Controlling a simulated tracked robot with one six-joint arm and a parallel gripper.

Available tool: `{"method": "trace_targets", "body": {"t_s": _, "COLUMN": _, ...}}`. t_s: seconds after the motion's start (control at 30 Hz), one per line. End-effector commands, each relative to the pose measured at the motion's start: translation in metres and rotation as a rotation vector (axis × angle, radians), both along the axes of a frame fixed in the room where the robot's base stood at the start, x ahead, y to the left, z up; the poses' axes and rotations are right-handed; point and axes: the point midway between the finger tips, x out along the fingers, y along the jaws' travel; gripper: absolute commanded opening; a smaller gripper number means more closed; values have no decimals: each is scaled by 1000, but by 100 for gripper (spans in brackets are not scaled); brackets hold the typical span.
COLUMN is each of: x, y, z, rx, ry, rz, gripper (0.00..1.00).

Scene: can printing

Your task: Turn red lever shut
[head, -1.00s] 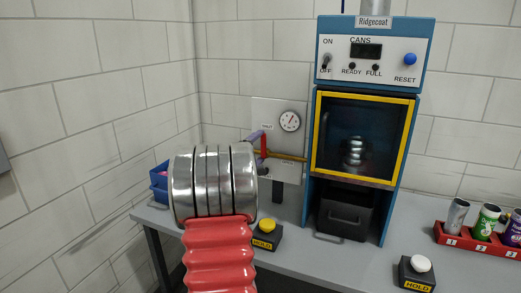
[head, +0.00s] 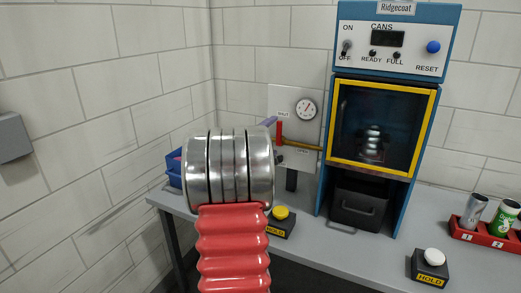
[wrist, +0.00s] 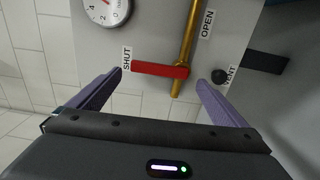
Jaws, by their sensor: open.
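The red lever (head: 279,131) stands upright in the head view, across the brass pipe (head: 306,148), with its free end by the SHUT label (head: 283,114). In the wrist view the lever (wrist: 158,69) lies across the pipe (wrist: 184,45), its free end at the SHUT label (wrist: 127,58). The OPEN label (wrist: 207,22) sits along the pipe. My gripper (wrist: 160,78) is open, with its purple fingers apart on either side of the lever. Whether a finger touches it I cannot tell. My arm partly hides the gripper in the head view.
A pressure gauge (head: 306,108) is on the panel above the pipe. A black VENT knob (wrist: 219,76) sits close to the right finger. The blue machine (head: 408,190) stands right of the panel. A yellow-topped HOLD button (head: 280,221) is on the bench below.

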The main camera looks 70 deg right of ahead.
Motion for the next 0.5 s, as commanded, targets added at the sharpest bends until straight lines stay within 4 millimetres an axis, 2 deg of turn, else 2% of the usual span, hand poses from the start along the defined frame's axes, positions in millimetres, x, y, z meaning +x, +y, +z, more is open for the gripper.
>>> {"method": "trace_targets", "body": {"t_s": 0.5, "x": 10, "y": 88, "z": 0, "rx": 0, "ry": 0, "rz": 4, "gripper": 97}}
